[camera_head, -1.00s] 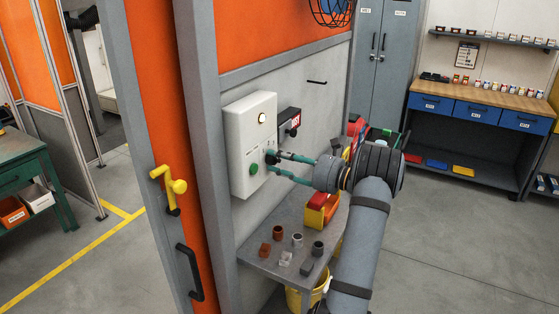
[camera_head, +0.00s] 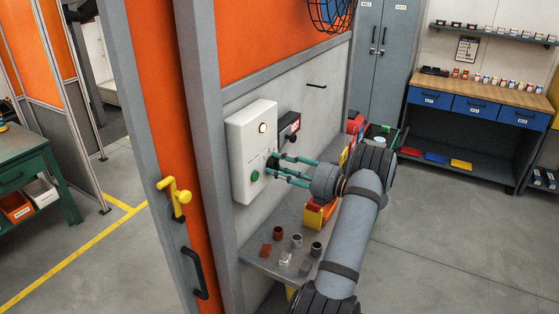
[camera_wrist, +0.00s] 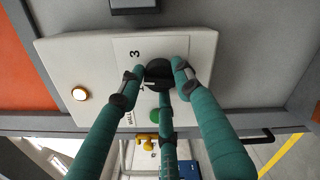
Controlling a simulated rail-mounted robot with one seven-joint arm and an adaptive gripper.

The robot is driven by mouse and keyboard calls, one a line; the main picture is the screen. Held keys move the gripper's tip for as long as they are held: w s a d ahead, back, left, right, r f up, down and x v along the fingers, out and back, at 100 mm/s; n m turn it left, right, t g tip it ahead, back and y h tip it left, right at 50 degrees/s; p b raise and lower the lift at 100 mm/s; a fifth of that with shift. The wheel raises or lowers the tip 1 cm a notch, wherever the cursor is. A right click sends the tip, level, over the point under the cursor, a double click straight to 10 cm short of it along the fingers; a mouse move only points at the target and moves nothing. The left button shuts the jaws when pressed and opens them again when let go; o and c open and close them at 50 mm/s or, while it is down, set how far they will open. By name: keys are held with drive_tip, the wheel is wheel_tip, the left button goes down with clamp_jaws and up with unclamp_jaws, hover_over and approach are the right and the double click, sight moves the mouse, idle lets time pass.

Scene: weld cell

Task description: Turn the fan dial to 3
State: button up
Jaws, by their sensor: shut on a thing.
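The fan dial (camera_wrist: 158,74) is a dark round knob on a white wall-mounted control box (camera_head: 240,150). In the wrist view a large "3" is printed on the panel beside the dial, and a "1" shows close to its rim. In the wrist view the fingertips (camera_wrist: 158,77) are closed around the dial. The dial's pointer is hidden or too dark to read. The box also carries a lit lamp (camera_head: 262,128) and a green button (camera_head: 254,176).
A dark box with a red label (camera_head: 289,126) is mounted right of the control box. A yellow door handle (camera_head: 174,196) juts out at the left.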

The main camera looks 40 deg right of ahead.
drive_tip(key=m+p, duration=0.3)
drive_tip(key=m, duration=0.1)
drive_tip(key=shift+a+f+m, duration=0.1)
drive_tip(key=shift+a+m, duration=0.05)
drive_tip(key=shift+m, duration=0.15)
drive_tip(key=shift+f+m+p, duration=0.1)
drive_tip(key=shift+m+p, duration=0.65)
drive_tip(key=shift+m, duration=0.95)
drive_tip(key=o, duration=1.2)
drive_tip(key=shift+c, duration=0.2)
drive_tip(key=shift+s, duration=0.1)
